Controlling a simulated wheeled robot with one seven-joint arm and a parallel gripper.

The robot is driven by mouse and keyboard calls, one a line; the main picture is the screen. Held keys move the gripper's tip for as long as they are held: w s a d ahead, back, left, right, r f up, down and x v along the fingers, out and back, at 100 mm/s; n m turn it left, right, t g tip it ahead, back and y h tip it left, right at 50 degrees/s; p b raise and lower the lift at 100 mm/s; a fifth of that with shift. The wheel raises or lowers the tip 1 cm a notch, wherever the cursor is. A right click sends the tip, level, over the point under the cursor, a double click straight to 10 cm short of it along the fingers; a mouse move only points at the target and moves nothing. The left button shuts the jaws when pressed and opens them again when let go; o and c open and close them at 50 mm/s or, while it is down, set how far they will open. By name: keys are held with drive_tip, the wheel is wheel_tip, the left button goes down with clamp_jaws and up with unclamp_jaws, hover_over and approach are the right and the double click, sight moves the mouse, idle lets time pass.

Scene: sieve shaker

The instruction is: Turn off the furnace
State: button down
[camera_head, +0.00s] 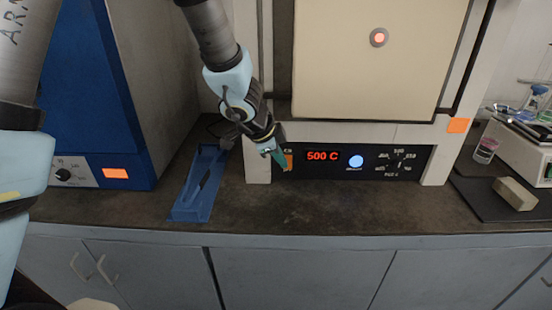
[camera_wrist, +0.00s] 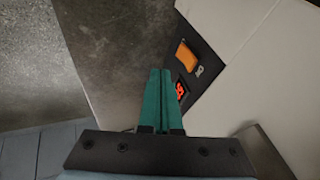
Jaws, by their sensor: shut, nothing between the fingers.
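The furnace (camera_head: 370,60) is a large beige box with a closed door and a glowing round port. Its black control panel (camera_head: 335,172) shows a red lit display reading 500 C (camera_head: 323,156), a blue round button (camera_head: 356,161) and a dial (camera_head: 398,163). An orange rocker switch (camera_head: 289,160) sits at the panel's left end and shows clearly in the wrist view (camera_wrist: 187,56). My gripper (camera_head: 280,163) has green fingers, shut and empty, just left of the switch in the head view. In the wrist view the fingertips (camera_wrist: 160,72) lie beside the switch; contact cannot be told.
A blue tray-like holder (camera_head: 190,212) lies on the dark counter left of the furnace. A blue-and-grey appliance (camera_head: 100,90) stands further left. At right are a beige block (camera_head: 515,194) on a black mat and a small cup (camera_head: 485,151). The counter front is clear.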

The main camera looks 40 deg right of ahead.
sight(290, 168)
drive_tip(key=w+d+f, duration=0.1)
drive_tip(key=d+f, duration=0.1)
drive_tip(key=w+d+f+p, duration=0.1)
drive_tip(key=w+d+f, duration=0.1)
drive_tip(key=shift+w+f, duration=0.1)
drive_tip(key=shift+f, duration=0.05)
drive_tip(key=shift+d+f+b, duration=0.1)
drive_tip(key=shift+f+b, duration=0.05)
drive_tip(key=shift+b, duration=0.2)
drive_tip(key=shift+w+f+b, duration=0.1)
drive_tip(key=shift+f+b, duration=0.2)
drive_tip(key=shift+b, duration=0.85)
drive_tip(key=shift+r+p, duration=0.3)
drive_tip(key=shift+r, duration=0.1)
